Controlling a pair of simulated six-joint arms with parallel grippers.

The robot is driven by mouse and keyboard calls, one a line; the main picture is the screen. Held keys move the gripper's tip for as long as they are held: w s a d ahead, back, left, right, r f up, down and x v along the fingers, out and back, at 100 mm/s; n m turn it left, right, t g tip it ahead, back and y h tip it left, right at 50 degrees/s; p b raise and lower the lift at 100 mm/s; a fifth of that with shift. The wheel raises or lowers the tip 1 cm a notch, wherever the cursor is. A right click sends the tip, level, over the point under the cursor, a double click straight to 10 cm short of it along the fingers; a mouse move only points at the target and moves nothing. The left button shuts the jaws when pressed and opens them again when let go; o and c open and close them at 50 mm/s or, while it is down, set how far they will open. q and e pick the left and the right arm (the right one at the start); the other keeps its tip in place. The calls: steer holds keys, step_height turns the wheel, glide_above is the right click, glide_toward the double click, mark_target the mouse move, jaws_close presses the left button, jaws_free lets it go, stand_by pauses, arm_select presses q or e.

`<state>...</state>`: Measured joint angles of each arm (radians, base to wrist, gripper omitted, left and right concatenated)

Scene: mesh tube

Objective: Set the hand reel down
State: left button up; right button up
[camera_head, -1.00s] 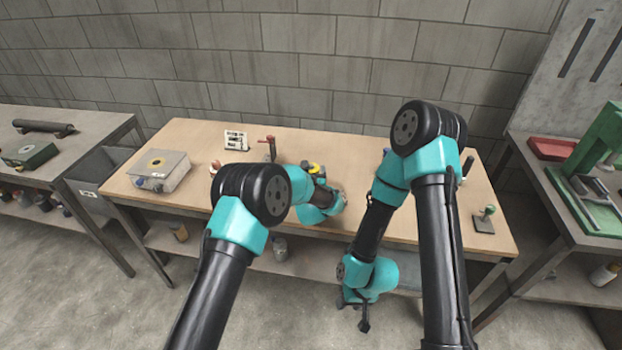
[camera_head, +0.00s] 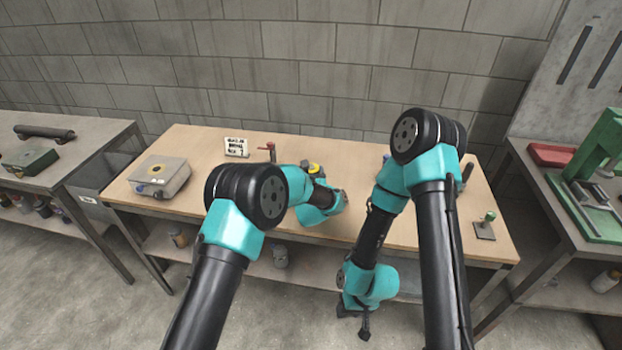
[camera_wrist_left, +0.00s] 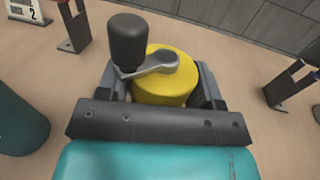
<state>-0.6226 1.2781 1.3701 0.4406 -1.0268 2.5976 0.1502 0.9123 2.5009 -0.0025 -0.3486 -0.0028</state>
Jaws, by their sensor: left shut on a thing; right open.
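The hand reel (camera_wrist_left: 165,75) is a yellow drum with a grey crank and a black knob. In the left wrist view it sits between the two dark fingers of my left gripper (camera_wrist_left: 165,92), which is shut on it. In the head view the reel (camera_head: 313,168) shows as a small yellow patch beyond my left wrist, over the middle of the wooden table. Whether it touches the tabletop cannot be told. My right gripper (camera_head: 358,318) hangs low in front of the table's front edge, open and empty, away from the reel.
A stand with a red top (camera_head: 268,150) and a white card (camera_head: 236,147) are behind the reel. A small green-knobbed stand (camera_head: 485,227) is at the right. The wooden tabletop (camera_head: 205,140) has bare room between.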

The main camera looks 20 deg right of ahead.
arm_select(q)
step_height(320, 180, up, 7)
steer(key=shift+r, duration=0.1)
stand_by(0.7)
